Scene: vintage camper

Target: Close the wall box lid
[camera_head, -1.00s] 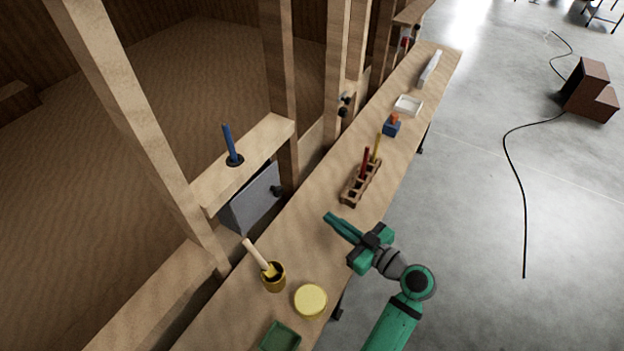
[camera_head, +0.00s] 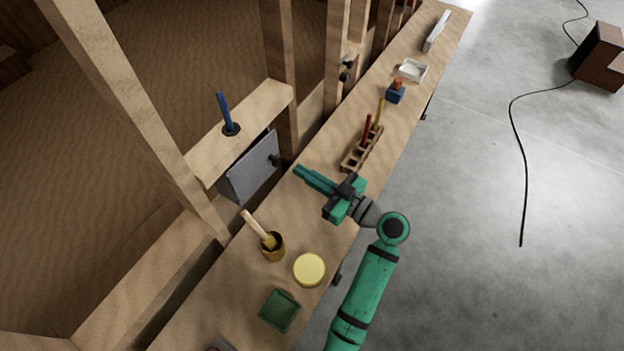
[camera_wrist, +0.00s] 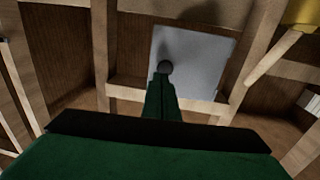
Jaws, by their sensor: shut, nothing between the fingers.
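The wall box (camera_head: 232,188) hangs under a wooden ledge in the wall frame, behind the bench. Its grey lid (camera_head: 252,172) faces the bench at a slant and carries a dark round knob (camera_head: 275,160). I cannot tell how far the lid stands from the box. My green gripper (camera_head: 297,170) is shut and empty, above the bench to the right of the knob, pointing at the box. In the wrist view the shut fingertips (camera_wrist: 161,80) line up just below the knob (camera_wrist: 165,67), with the grey lid (camera_wrist: 200,60) behind. Contact is unclear.
On the bench (camera_head: 215,290) stand a pot with a brush (camera_head: 272,246), a yellow round lid (camera_head: 309,269), a green tray (camera_head: 280,310) and a wooden rack (camera_head: 361,150) with tools. A blue-handled tool (camera_head: 226,112) stands in the ledge (camera_head: 240,135) above the box.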

